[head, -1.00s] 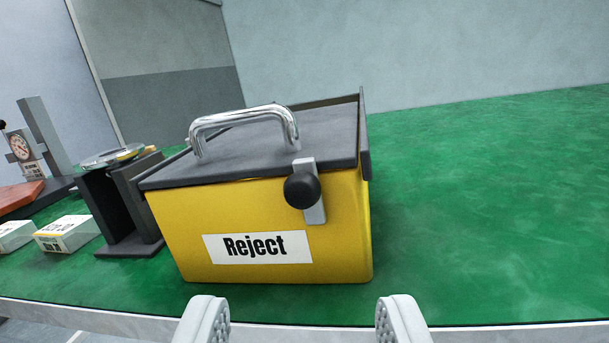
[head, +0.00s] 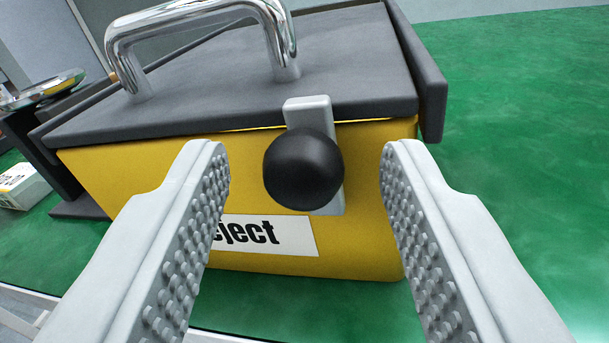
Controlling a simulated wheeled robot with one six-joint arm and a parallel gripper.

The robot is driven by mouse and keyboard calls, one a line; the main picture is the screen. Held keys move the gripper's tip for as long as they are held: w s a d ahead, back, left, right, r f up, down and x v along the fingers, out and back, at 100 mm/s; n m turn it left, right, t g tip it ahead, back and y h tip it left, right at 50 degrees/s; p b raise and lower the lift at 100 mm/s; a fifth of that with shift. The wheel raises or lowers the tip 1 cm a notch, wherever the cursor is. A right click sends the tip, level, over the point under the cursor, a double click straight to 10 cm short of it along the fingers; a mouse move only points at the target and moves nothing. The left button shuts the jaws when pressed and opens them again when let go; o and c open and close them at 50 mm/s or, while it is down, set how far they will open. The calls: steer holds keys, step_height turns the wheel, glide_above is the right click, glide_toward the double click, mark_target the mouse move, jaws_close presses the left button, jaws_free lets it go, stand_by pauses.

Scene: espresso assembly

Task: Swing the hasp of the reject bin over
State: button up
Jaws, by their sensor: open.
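The yellow reject bin (head: 240,255) stands on the green surface, its dark grey lid (head: 345,60) down on top. The hasp (head: 308,112) is a light grey upright strip on the front face, reaching from the lid's edge down the bin wall. Its round black knob (head: 303,170) sticks out towards me. My gripper (head: 302,165) is open, with one finger to the left and one to the right of the knob. The knob shows between the fingertips, and neither finger appears to touch it. The left finger hides part of the "Reject" label (head: 275,236).
A chrome handle (head: 195,22) arches over the lid. A dark stand with a shiny round dish (head: 45,90) and a white box (head: 22,187) are at the left. The green surface (head: 520,120) right of the bin is clear.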

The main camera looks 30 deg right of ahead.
jaws_close()
steer(key=shift+w+a+n, duration=0.1)
steer(key=shift+n, duration=0.3)
steer(key=n, duration=0.2)
steer(key=shift+w+a+n+g, duration=0.25)
steer(key=shift+w+n+g, duration=0.05)
steer(key=shift+n+g, duration=0.1)
steer(key=n, duration=0.2)
steer(key=w+a+f+n+g, duration=0.1)
steer(key=n, duration=0.4)
steer(key=shift+w+a+f+n+g, duration=0.2)
steer(key=shift+w+n+g, duration=0.1)
steer(key=shift+n+g, duration=0.1)
steer(key=n, duration=0.2)
steer(key=f+n+g+h, duration=0.1)
steer(key=n, duration=0.1)
steer(key=shift+w+a+f, duration=0.1)
steer(key=shift+w, duration=0.05)
